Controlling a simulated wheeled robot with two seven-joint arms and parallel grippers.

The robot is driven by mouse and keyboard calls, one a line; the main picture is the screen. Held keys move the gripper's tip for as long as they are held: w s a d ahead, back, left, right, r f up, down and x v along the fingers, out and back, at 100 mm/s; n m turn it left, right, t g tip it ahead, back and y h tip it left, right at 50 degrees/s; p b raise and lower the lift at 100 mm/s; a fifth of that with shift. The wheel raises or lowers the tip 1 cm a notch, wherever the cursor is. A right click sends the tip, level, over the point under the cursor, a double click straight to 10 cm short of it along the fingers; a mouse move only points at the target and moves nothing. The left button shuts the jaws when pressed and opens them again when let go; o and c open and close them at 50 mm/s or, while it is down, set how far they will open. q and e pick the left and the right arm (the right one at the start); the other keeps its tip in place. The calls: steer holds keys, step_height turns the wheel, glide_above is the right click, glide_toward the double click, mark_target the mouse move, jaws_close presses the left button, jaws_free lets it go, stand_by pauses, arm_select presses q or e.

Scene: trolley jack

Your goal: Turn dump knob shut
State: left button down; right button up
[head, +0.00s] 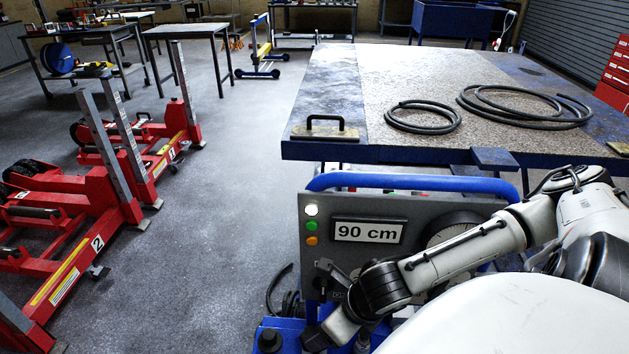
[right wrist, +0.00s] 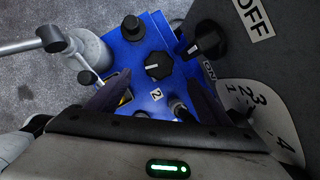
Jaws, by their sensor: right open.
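No label reading "dump" is legible. A plain black knob (right wrist: 133,28) sits farther back on the block. A black switch (right wrist: 208,40) with a white mark is on the grey panel between "ON" and "OFF" labels. My right gripper (right wrist: 155,92) is open, its dark fingers on either side of the view, apart from the pointer knob. My left gripper is out of view.
The grey panel (head: 318,262) shows "90 cm" and has white, green and orange lights. A chrome lever (right wrist: 30,46) lies left of the block. A blue-framed table (head: 390,153) with coiled hoses stands behind the panel. Red jacks (head: 85,240) stand left, with clear floor between.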

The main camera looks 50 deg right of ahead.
steer(key=x, duration=0.9)
steer(key=shift+a+f, duration=0.1)
steer(key=shift+f, duration=0.05)
steer(key=c, duration=1)
